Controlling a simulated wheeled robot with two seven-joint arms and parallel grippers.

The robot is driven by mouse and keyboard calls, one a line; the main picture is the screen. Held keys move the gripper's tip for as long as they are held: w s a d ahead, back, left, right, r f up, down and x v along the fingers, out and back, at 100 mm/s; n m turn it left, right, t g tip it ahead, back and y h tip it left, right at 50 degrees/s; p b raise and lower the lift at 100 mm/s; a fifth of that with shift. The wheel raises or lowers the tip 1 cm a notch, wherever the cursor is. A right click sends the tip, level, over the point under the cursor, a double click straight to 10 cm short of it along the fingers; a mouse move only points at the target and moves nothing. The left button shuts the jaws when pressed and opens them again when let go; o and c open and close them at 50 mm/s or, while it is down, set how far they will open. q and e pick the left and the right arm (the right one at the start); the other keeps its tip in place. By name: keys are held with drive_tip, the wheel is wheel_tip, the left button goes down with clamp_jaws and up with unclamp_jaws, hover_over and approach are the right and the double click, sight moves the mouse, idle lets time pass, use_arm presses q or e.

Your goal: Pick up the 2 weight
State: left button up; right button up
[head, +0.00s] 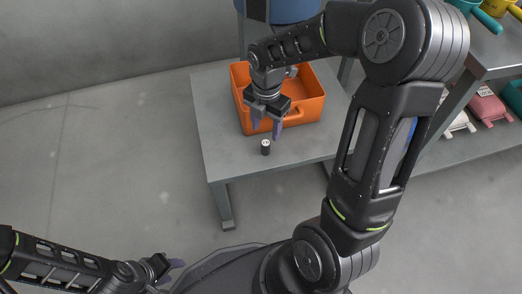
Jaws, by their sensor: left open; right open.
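A small dark cylinder with a pale top, which looks like the weight (265,149), stands upright on the grey table (222,150), in front of the orange bin. Its number is too small to read. My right gripper (266,129) is open and empty just above and behind the weight, its fingers pointing down in front of the bin's front wall. It appears apart from the weight. My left gripper (176,272) is open and low at the bottom left, far from the table.
The orange bin (313,110) stands on the table right behind the weight, with my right arm over it. A grey shelf (480,137) with coloured scoops and pink and white items is at the right. The table's front left surface is clear.

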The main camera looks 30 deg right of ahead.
sight(266, 142)
drive_tip(key=shift+r, duration=0.1)
drive_tip(key=shift+f+b, duration=0.45)
drive_tip(key=shift+f, duration=0.9)
wheel_tip(266, 142, down, 5)
drive_tip(key=b, duration=0.3)
drive_tip(key=shift+f, duration=0.15)
drive_tip(key=shift+c, duration=0.4)
clamp_jaws()
